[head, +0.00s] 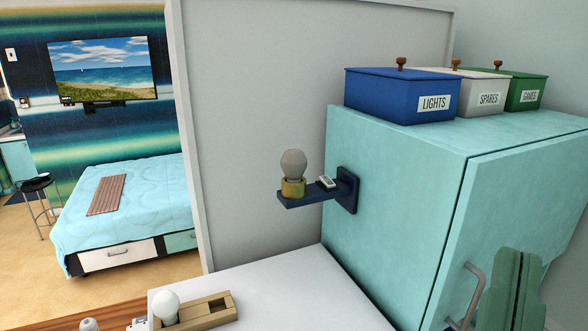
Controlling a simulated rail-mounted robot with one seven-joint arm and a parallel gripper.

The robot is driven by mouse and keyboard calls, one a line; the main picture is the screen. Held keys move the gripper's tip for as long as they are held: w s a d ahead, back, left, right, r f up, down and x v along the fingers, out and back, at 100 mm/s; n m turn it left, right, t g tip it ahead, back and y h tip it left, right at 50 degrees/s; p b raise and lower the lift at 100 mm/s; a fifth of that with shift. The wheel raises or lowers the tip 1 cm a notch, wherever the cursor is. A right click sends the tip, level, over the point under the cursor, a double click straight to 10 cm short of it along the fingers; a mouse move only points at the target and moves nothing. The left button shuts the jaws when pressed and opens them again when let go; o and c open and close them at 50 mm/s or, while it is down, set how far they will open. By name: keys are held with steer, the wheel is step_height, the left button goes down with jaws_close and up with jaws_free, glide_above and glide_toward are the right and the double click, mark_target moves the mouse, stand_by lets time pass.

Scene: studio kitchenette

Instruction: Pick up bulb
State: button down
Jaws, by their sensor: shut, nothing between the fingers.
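One bulb (293,163), greyish white, stands upright in a yellow holder (292,188) on a small dark blue shelf (312,197) fixed to the side of the teal cabinet. A second, whiter bulb (165,303) stands at the left end of a wooden tray (208,316) on the white counter. A small rounded pale object (89,324), perhaps another bulb, is cut by the bottom edge. The picture does not show which bulb is meant.
A small white device (327,182) lies beside the yellow holder. Boxes labelled LIGHTS (395,98), SPARES (478,88) and GAMES (525,92) stand on the teal cabinet (400,180). A green object (508,290) is before its door. The white counter (290,290) has free room right of the tray.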

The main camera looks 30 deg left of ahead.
steer(key=c, duration=2.1)
jaws_free()
steer(key=o, duration=1.5)
steer(key=shift+a, duration=0.1)
